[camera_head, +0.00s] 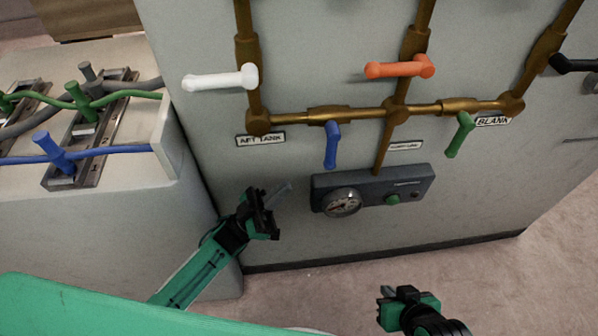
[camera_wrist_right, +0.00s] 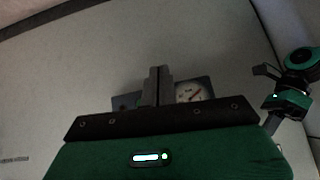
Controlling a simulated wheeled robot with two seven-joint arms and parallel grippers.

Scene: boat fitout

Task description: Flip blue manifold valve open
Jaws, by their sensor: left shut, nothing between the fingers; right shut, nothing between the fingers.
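The blue manifold valve handle (camera_head: 332,145) hangs down from the horizontal brass pipe (camera_head: 365,110), crosswise to it, in the middle of the head view. My left gripper (camera_head: 284,189) is shut and empty, below and left of the blue handle and apart from it. It also shows at the right edge of the right wrist view (camera_wrist_right: 262,70). My right gripper (camera_head: 384,294) is low in the head view, well below the gauge box and apart from the panel. Its fingers are shut and empty in the right wrist view (camera_wrist_right: 158,72). The blue handle cannot be made out there.
A gauge box (camera_head: 410,184) with a dial and green button sits just below the blue handle. White (camera_head: 215,79), orange (camera_head: 395,69), green (camera_head: 459,136) and black (camera_head: 575,65) handles surround it. A bench (camera_head: 130,215) with cables in clamps stands at the left.

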